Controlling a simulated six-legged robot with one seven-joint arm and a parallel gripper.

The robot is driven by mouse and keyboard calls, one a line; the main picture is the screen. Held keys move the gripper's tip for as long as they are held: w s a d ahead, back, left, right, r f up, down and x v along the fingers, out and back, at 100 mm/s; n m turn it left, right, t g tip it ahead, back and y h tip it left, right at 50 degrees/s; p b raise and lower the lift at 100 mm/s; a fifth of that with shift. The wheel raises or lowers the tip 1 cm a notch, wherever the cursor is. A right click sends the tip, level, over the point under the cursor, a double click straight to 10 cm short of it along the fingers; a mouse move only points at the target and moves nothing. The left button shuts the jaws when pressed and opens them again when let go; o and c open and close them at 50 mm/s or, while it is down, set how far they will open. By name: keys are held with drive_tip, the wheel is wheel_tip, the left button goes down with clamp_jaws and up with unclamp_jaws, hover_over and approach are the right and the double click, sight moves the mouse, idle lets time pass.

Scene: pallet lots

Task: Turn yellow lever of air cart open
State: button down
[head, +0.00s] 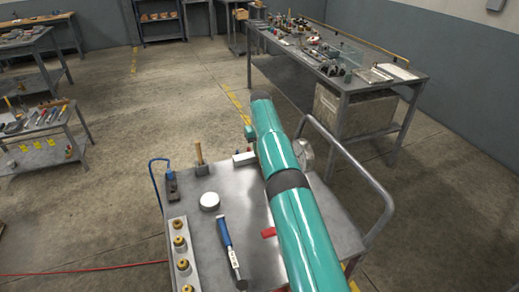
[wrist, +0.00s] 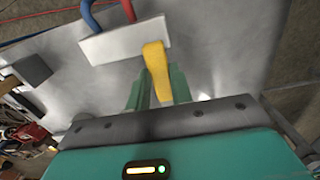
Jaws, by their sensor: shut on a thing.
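In the wrist view, the yellow lever (wrist: 155,60) extends from a pale block (wrist: 112,42) down between the fingers of my gripper (wrist: 159,82). The gripper is shut on the lever's lower part. In the head view, the cart's metal top (head: 245,205) lies under my arm, which hides the yellow lever and the gripper's fingers. A red piece (head: 268,232) shows at the arm's left edge.
The cart's tube handle (head: 372,180) rises at right. A cluttered workbench (head: 340,65) stands behind. Open floor lies left.

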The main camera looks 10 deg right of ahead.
drive_tip(key=shift+d, duration=0.15)
drive_tip(key=c, duration=1.3)
unclamp_jaws()
drive_tip(key=shift+c, duration=0.2)
drive_tip(key=shift+o, duration=0.5)
